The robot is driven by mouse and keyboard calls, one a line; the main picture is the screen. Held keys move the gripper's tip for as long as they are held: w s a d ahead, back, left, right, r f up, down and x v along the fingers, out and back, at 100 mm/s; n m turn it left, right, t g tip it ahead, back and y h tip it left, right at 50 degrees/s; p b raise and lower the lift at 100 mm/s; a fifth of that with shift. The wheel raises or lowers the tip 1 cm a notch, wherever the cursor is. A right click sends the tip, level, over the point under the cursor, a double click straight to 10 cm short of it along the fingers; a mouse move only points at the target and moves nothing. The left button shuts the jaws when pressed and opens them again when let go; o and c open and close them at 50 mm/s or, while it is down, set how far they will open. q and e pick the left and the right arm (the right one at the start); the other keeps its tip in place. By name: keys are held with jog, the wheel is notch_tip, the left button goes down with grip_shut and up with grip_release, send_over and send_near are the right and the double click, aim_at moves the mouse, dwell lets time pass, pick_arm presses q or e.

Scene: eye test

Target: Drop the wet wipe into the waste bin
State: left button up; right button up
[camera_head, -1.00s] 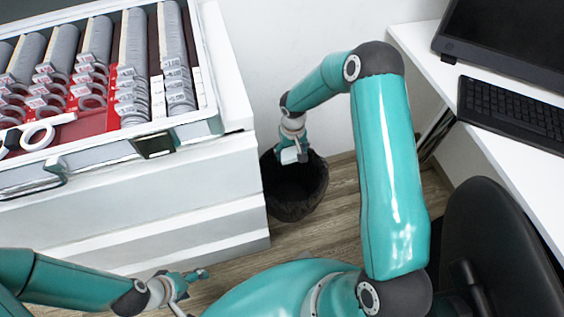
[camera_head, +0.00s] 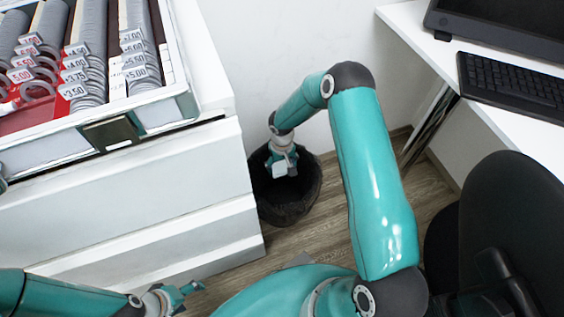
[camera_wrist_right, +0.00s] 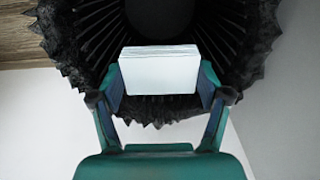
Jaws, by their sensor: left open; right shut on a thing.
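The waste bin (camera_head: 290,205) is black with a ragged-looking rim and stands on the floor between the white cabinet and the desk. In the right wrist view the inside of the bin (camera_wrist_right: 250,40) fills the upper part. My right gripper (camera_head: 281,168) is over the bin's opening. In the right wrist view the right gripper (camera_wrist_right: 160,85) is shut on the wet wipe (camera_wrist_right: 160,70), a white folded block between its fingers. The wipe (camera_head: 279,170) also shows as a small white patch in the head view. My left gripper (camera_head: 188,297) is open and empty, low at the bottom left.
A white desk (camera_head: 500,110) with a keyboard (camera_head: 515,88) and monitor is at the right. A black chair (camera_head: 510,225) stands at lower right.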

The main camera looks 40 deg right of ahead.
aim_at(282, 167)
jog(key=shift+f+b, duration=0.65)
jog(key=shift+f, duration=1.05)
jog(key=o, duration=0.8)
jog(key=shift+r+p, duration=1.8)
jog(key=shift+r, duration=1.7)
